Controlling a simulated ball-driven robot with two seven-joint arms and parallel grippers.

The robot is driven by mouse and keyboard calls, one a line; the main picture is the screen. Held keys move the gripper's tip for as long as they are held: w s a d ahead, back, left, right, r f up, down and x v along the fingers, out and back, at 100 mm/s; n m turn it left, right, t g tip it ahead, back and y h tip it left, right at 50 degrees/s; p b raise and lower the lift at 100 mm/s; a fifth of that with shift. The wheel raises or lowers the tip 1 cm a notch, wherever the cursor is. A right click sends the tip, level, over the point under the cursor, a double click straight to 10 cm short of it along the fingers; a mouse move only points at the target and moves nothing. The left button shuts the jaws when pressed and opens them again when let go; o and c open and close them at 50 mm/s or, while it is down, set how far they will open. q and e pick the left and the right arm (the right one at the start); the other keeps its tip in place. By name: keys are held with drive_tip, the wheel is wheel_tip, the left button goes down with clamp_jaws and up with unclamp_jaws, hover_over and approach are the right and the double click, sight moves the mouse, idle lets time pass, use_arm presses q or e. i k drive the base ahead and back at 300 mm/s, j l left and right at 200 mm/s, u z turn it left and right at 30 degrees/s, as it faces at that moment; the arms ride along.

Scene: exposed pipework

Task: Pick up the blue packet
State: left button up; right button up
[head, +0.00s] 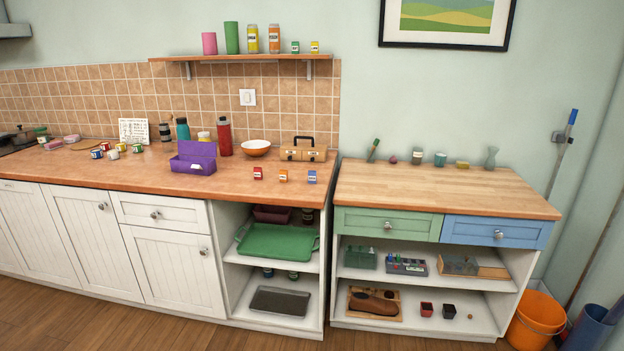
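A small blue packet (312,177) with a pale label stands upright near the front right edge of the orange-brown counter (230,179). It is the rightmost of a short row, with an orange packet (283,175) and a red packet (258,173) to its left, spaced apart. Neither of my grippers shows in the head view. Nothing touches the blue packet or hides it.
Behind the row stand a wooden box with a dark handle (304,151) and a white-and-orange bowl (257,148). An open purple box (194,158) is further left. A gap separates this counter from the lighter wooden worktop (440,185) at right.

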sight(312, 174)
drive_tip(key=i+l, duration=0.3)
drive_tip(key=i, duration=0.15)
drive_tip(key=i+l+z, duration=0.15)
drive_tip(key=i+l, duration=0.45)
drive_tip(key=i, duration=0.3)
drive_tip(key=z, duration=0.05)
